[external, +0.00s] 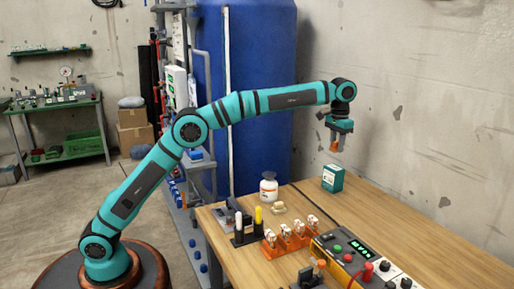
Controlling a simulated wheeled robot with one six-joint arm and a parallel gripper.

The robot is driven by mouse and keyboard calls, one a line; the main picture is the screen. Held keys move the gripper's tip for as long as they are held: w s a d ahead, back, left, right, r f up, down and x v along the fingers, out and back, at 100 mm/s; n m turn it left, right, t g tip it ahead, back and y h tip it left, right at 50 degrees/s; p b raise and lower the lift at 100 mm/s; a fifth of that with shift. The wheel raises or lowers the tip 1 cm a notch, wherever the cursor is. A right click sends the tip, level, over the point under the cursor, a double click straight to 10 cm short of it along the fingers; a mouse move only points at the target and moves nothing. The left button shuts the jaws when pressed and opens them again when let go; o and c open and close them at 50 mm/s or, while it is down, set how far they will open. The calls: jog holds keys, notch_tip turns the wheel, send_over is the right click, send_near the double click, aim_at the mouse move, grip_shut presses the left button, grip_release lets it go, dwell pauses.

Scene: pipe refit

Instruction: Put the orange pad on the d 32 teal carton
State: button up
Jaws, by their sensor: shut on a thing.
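The teal carton (333,178) stands upright near the back edge of the wooden table, with a pale label on its front. My gripper (336,143) is above the carton, pointing down. It is shut on the orange pad (334,147), which shows as a small orange piece at the fingertips. A clear gap shows between the pad and the top of the carton. The print on the carton's label is too small to read.
A white bottle (268,188) and a small beige item (278,208) stand left of the carton. Orange holders (287,240), a dark rack (245,233) and a control box (350,255) fill the front. The wooden table (410,222) is clear on the right.

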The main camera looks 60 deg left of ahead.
aim_at(337, 142)
jog(key=shift+f, duration=3.35)
jog(key=shift+f, duration=0.15)
jog(key=o, duration=0.9)
jog(key=shift+o, duration=0.2)
notch_tip(337, 142, up, 11)
jog(key=shift+f, duration=0.1)
jog(key=shift+r, duration=0.75)
